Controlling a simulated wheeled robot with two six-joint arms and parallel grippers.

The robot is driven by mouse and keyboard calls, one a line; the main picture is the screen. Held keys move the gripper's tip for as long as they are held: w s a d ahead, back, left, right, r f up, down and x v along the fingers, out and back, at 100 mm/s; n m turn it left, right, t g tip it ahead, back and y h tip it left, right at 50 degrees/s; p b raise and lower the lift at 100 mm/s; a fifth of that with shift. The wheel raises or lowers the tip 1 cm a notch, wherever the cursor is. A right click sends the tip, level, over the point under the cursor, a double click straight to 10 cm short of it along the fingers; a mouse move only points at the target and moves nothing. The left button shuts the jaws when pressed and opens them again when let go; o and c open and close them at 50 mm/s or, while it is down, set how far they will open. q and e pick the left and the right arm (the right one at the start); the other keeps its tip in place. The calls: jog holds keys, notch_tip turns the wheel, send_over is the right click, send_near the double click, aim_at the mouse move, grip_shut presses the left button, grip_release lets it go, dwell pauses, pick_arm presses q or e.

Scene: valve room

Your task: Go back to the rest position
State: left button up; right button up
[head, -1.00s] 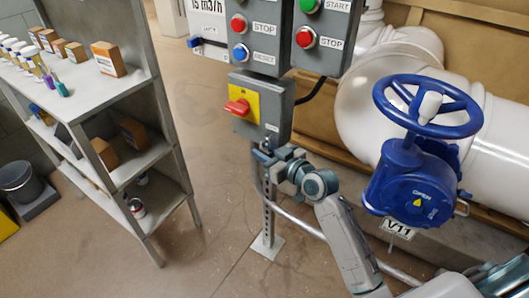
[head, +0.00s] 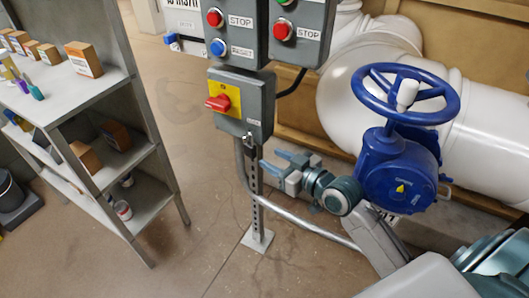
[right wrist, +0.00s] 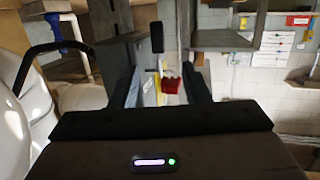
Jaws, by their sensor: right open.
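My right gripper (head: 274,160) is open and empty in the head view. It is below and to the right of a grey switch box (head: 258,108), apart from it. The box has a yellow plate (head: 233,94) and a red handle (head: 217,102). A small padlock-like item (head: 248,146) hangs at the box's lower edge. In the right wrist view a red thing (right wrist: 171,84) shows between the dark fingers of this gripper. My left gripper is in neither view.
A blue valve handwheel (head: 450,108) and white pipes (head: 345,85) stand close to the right arm. A grey shelf (head: 75,103) with boxes is at left. Floor between shelf and post is clear.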

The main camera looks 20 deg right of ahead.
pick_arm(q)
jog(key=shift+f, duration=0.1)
pick_arm(e)
jog(key=shift+s+d, duration=0.1)
jog(key=shift+s, duration=0.35)
